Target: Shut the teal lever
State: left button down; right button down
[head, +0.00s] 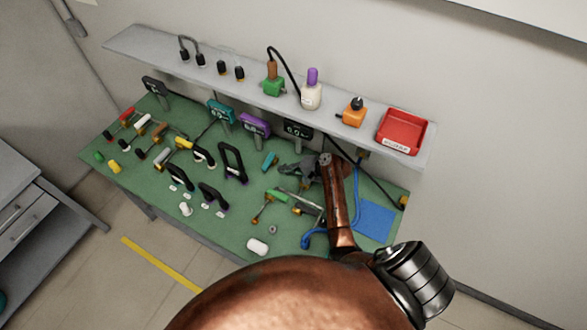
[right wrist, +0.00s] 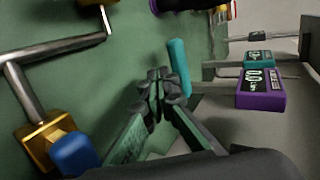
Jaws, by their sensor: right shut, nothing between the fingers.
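The teal lever handle (head: 269,160) stands near the middle of the green bench in the head view. In the right wrist view the teal handle (right wrist: 179,67) appears as a rounded bar just beyond and to the right of the fingertips. My right gripper (head: 297,170) is just right of the teal handle in the head view, its arm reaching over the bench. In the right wrist view its fingers (right wrist: 158,88) are shut with nothing between them. They look close to the handle, but I cannot tell whether they touch it. My left gripper is not in view.
Black handles (head: 232,161) stand left of the teal lever. A green-handled lever (head: 277,197) lies nearer the front. A teal display (head: 220,112) and a purple display (head: 255,124) stand under the shelf (head: 190,74). A blue-capped fitting (right wrist: 75,153) is left of my fingers.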

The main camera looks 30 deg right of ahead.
aim_at(268, 166)
jog(key=shift+w+a+r, duration=0.15)
jog(key=shift+w+a, duration=0.6)
jog(key=shift+w, duration=0.3)
jog(key=shift+w+a, duration=0.2)
jog(key=shift+w, duration=0.05)
jog(key=shift+w+a, duration=0.1)
jog(key=shift+w, duration=0.05)
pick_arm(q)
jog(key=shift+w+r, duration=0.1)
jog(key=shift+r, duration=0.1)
pick_arm(e)
jog(key=shift+w+a+p, duration=0.35)
jog(key=shift+a+p, duration=0.2)
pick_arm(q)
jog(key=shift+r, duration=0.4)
pick_arm(e)
jog(key=shift+a, duration=0.1)
jog(key=shift+w+a, duration=0.1)
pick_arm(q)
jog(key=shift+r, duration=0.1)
